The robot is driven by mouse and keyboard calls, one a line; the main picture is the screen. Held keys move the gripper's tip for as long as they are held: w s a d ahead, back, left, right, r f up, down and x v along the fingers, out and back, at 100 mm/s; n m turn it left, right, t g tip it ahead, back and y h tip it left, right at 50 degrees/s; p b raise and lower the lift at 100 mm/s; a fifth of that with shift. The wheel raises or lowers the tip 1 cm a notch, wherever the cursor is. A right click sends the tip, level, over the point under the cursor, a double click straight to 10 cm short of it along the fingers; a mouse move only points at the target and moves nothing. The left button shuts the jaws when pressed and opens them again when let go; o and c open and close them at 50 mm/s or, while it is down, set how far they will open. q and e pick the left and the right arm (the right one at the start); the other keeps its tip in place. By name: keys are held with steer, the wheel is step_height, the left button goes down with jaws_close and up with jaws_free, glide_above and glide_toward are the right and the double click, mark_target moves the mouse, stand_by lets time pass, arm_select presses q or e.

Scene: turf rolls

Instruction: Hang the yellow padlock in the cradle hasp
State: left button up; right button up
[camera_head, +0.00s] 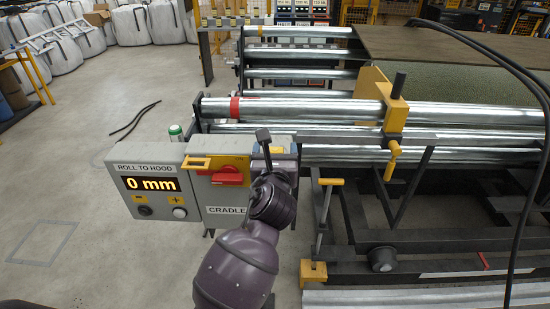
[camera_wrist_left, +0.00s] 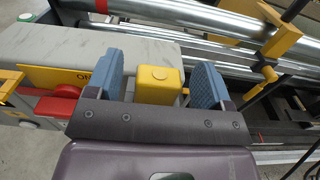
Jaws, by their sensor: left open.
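The yellow padlock (camera_wrist_left: 158,84) shows in the left wrist view as a blocky yellow body with a small dark spot on top. It stands beside the grey cradle box; its shackle is not clearly visible. My left gripper (camera_wrist_left: 166,84) is open, with its blue pads on either side of the padlock and gaps between. In the head view my left gripper (camera_head: 272,150) is at the right end of the cradle box (camera_head: 225,200) and mostly hides the padlock. The box carries a red switch handle (camera_head: 228,178) and a yellow hasp-like piece (camera_head: 196,163). My right gripper is out of view.
The "ROLL TO HOOD" display box (camera_head: 150,190) reads 0 mm, left of the cradle box. Steel rollers (camera_head: 300,108) and a yellow clamp (camera_head: 396,115) lie behind and to the right. A green-topped can (camera_head: 176,132) stands behind the display. Black cables hang at right.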

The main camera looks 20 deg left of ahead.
arm_select(q)
steer(key=shift+w+a, duration=0.15)
steer(key=shift+w, duration=0.15)
steer(key=shift+c, duration=0.3)
steer(key=c, duration=1)
steer(key=shift+r, duration=0.1)
